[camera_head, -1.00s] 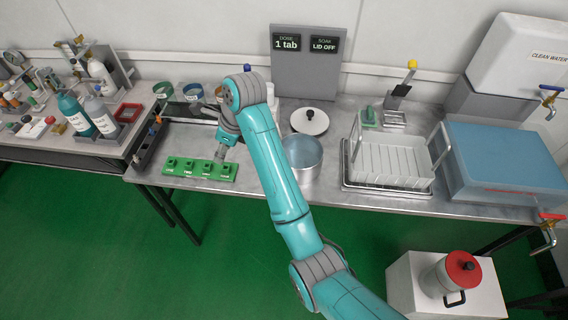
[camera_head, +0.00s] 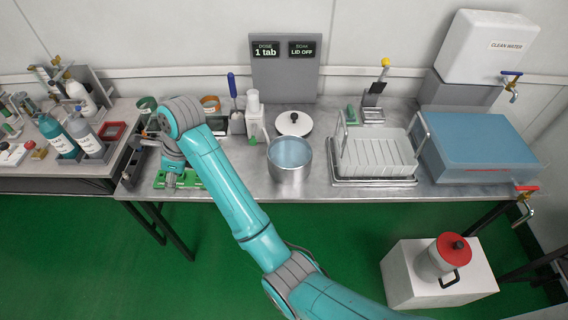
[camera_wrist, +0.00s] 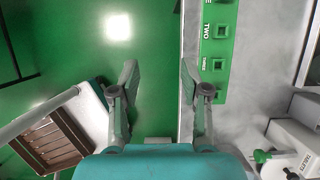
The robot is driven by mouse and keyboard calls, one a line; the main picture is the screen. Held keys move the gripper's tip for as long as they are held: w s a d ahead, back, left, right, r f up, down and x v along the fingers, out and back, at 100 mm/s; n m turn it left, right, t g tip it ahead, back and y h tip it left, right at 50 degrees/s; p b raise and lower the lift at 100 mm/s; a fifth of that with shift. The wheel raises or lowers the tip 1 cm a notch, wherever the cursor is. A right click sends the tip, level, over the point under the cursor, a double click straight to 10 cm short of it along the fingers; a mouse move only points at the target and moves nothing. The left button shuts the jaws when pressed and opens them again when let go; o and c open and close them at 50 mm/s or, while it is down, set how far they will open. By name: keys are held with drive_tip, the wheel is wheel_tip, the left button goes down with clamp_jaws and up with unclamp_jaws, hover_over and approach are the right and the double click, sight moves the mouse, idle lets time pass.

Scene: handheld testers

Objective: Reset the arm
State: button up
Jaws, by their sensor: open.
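My gripper (camera_head: 172,178) is at the left part of the bench, over the green strip (camera_head: 193,182), hiding much of it. In the wrist view my gripper (camera_wrist: 158,72) has its two fingers spread apart with nothing between them. Whether the gripper touches the strip cannot be told.
A steel pot (camera_head: 289,162) with its lid (camera_head: 294,123) behind it, a white rack (camera_head: 375,155) and a blue tub (camera_head: 478,150) stand to the right. A white dispenser (camera_head: 255,118) stands behind my arm. Bottles (camera_head: 85,138) crowd the left table.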

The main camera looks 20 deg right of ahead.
idle(0.3)
drive_tip(key=s+d+f+n+t, duration=0.2)
drive_tip(key=s+d+f, duration=0.15)
drive_tip(key=f, duration=0.45)
drive_tip(key=s+d+f+n+t, duration=0.1)
drive_tip(key=s+d+f+n, duration=0.2)
drive_tip(key=f, duration=0.5)
drive_tip(key=s+d+f+n+t+h, duration=0.1)
drive_tip(key=s+d+f+n+t, duration=0.1)
drive_tip(key=s+d+f, duration=0.45)
drive_tip(key=s+d+f+n+t, duration=0.1)
drive_tip(key=s+d+n+t, duration=0.2)
drive_tip(key=s, duration=0.6)
drive_tip(key=s+d+r+n+t+h, duration=0.1)
drive_tip(key=s+d+r+n, duration=0.25)
drive_tip(key=s, duration=0.45)
drive_tip(key=s+d+r+n+t+h, duration=0.1)
drive_tip(key=s+d+r+n, duration=0.25)
drive_tip(key=s, duration=0.45)
drive_tip(key=s+d+r+n+t, duration=0.1)
drive_tip(key=s+r+n, duration=0.1)
drive_tip(key=s+r, duration=0.4)
drive_tip(key=s+d+r+n+t+h, duration=0.1)
drive_tip(key=s+d+r+n+t, duration=0.1)
drive_tip(key=s+r, duration=0.4)
drive_tip(key=shift+r+n, duration=0.65)
drive_tip(key=shift+n, duration=0.15)
